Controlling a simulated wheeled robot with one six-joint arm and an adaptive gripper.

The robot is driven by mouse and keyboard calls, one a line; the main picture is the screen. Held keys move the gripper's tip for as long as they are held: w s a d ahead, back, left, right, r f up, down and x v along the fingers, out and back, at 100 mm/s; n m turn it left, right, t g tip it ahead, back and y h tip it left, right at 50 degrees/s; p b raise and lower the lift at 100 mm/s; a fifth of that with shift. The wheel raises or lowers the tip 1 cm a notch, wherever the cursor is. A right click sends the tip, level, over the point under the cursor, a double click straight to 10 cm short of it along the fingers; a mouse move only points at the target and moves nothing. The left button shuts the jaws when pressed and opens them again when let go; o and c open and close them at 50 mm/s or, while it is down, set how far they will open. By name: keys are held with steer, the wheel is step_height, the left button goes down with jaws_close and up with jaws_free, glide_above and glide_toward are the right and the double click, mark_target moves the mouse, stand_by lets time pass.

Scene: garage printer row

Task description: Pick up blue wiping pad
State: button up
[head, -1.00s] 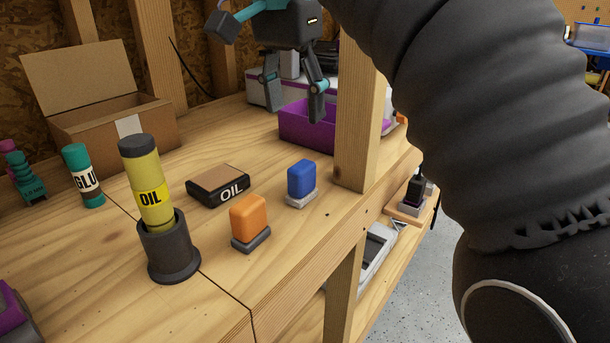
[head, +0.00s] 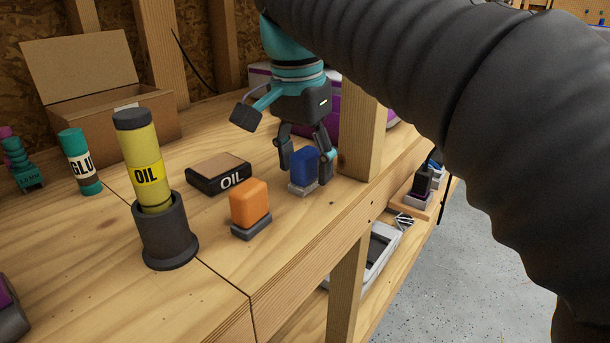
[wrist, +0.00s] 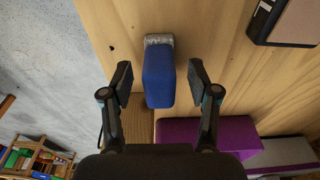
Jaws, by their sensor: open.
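The blue wiping pad (head: 304,166) stands upright on a light grey base (head: 302,187) on the wooden bench, near the front post. My gripper (head: 306,168) is lowered over it, with one finger on each side of the pad. In the wrist view the pad (wrist: 159,77) lies between the two open fingertips (wrist: 160,82), and a gap shows on both sides. The fingers are apart from the pad and hold nothing.
An orange pad (head: 249,202) stands to the left of the blue one. Behind it lies a black OIL box (head: 219,176). A yellow OIL tube (head: 149,170) stands in a dark holder (head: 168,241). A wooden post (head: 360,140) rises close to my gripper's right; a purple bin (wrist: 206,138) is nearby.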

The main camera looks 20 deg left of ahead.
mark_target(306, 150)
steer(key=shift+w+f, duration=0.1)
steer(key=shift+f, duration=0.65)
jaws_close()
step_height(306, 150, up, 10)
steer(key=p, duration=0.3)
steer(key=c, duration=0.8)
jaws_free()
steer(key=c, duration=0.3)
